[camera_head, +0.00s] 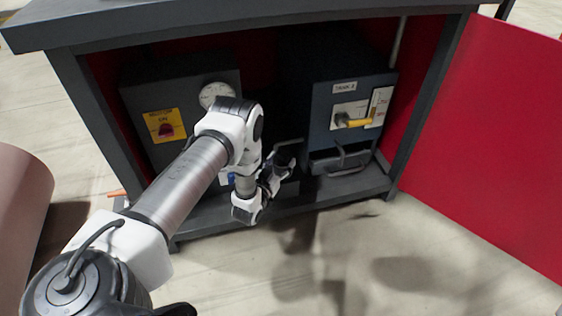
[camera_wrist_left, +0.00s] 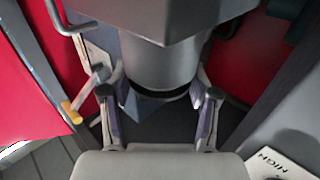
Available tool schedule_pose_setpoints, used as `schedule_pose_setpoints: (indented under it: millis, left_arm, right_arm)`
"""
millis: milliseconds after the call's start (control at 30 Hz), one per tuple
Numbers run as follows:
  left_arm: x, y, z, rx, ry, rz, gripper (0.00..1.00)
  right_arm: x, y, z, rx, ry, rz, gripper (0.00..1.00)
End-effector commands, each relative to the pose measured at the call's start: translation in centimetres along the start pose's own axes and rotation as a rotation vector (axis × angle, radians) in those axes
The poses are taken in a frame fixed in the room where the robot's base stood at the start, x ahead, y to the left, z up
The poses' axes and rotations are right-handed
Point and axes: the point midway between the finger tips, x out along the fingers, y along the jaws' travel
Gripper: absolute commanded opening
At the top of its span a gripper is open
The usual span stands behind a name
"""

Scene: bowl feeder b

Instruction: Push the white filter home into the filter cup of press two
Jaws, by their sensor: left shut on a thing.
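My left gripper (camera_head: 282,162) reaches into the open cabinet, low between the two units. In the left wrist view its fingers (camera_wrist_left: 160,96) are on both sides of a grey cylinder (camera_wrist_left: 158,66) and shut on it. The cylinder hangs under a grey block and has a dark gap at its lower end. I cannot tell whether this cylinder is the filter cup. I cannot make out a white filter in either view. My right gripper is not in view.
The blue-grey tank unit (camera_head: 322,112) stands right, with a yellow-handled valve (camera_head: 355,122); the handle (camera_wrist_left: 73,113) shows in the wrist view. A motor unit (camera_head: 135,100) with a round gauge (camera_head: 216,94) stands left. A red door (camera_head: 500,120) stands open right. The floor in front is clear.

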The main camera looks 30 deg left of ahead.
Motion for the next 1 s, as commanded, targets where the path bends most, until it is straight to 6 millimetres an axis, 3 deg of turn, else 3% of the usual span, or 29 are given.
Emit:
schedule_pose_setpoints:
  millis: [1000]
  left_arm:
    - [-0.13,0.03,0.23,0.001,-0.006,0.000,0.24]
  right_arm:
    - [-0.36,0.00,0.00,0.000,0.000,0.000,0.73]
